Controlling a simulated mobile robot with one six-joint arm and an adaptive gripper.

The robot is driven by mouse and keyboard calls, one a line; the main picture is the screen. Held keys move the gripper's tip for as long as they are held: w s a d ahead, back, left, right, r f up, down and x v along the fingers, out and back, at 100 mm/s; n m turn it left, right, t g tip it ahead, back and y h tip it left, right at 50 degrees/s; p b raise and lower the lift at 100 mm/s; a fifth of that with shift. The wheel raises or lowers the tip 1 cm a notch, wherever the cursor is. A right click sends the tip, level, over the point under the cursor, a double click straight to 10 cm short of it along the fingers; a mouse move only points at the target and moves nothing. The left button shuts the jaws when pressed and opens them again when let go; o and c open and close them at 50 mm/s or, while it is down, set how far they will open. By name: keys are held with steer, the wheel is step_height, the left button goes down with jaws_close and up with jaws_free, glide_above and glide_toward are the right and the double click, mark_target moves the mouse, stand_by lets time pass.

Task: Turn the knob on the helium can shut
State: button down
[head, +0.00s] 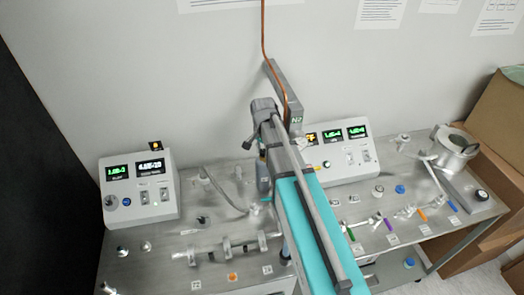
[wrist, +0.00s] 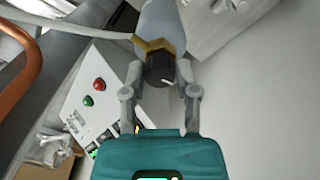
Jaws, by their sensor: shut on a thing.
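The helium can (wrist: 162,22) shows in the wrist view as a pale blue-grey rounded body at the top. A brass fitting (wrist: 152,46) sits at its end, with a black knob (wrist: 160,70) bearing a white mark. My gripper (wrist: 162,76) has one finger on each side of the knob and is shut on it. The fingertips hide the knob's sides. In the head view my arm covers the middle of the bench and hides the knob and the fingertips.
A control box with green displays (head: 137,188) stands at the left, and another (head: 340,155) stands right of my arm. Valves and colored handles (head: 388,224) cover the right bench. A copper line (head: 264,40) hangs above my arm. A pale hose (wrist: 70,27) crosses the wrist view's upper left.

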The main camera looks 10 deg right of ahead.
steer(key=shift+n, duration=0.3)
steer(key=n, duration=0.3)
steer(key=shift+n, duration=1.8)
steer(key=shift+w, duration=0.1)
steer(key=shift+c, duration=1.9)
jaws_free()
